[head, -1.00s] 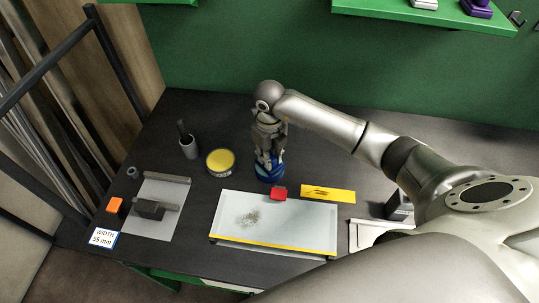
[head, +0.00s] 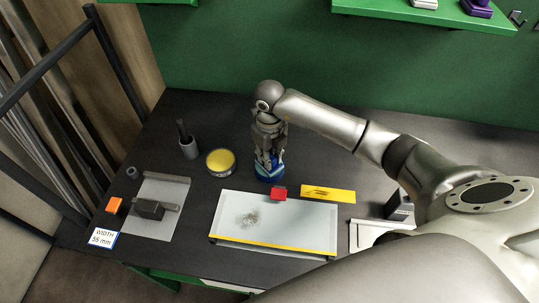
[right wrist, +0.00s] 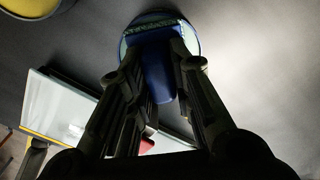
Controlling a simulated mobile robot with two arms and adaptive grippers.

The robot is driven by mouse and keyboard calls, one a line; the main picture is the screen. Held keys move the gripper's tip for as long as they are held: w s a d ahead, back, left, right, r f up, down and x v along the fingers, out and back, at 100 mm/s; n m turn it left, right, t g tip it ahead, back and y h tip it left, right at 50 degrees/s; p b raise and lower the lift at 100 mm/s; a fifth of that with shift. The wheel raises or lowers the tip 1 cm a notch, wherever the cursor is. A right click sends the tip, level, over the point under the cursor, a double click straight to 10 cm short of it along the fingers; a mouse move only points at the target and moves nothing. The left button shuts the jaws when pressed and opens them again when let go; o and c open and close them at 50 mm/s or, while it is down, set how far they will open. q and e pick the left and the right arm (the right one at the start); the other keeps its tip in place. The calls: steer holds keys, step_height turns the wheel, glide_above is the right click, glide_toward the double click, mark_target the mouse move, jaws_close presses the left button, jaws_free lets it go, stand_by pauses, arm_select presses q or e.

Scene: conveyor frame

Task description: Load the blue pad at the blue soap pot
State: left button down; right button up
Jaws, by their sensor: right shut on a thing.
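My right gripper (head: 268,160) is at the blue soap pot (head: 270,174), pointing down at it. In the right wrist view the right gripper (right wrist: 165,85) is shut on the blue pad (right wrist: 157,75). The pad's far end is at the round blue soap pot (right wrist: 162,17), whose pale greenish rim shows around it. I cannot tell how deep the pad sits in the pot. In the head view the pad is mostly hidden by the fingers. My left gripper is not in view.
A yellow-topped tin (head: 221,161) stands left of the pot.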

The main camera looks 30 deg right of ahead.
steer(key=shift+r+p, duration=2.3)
steer(key=shift+r, duration=1.2)
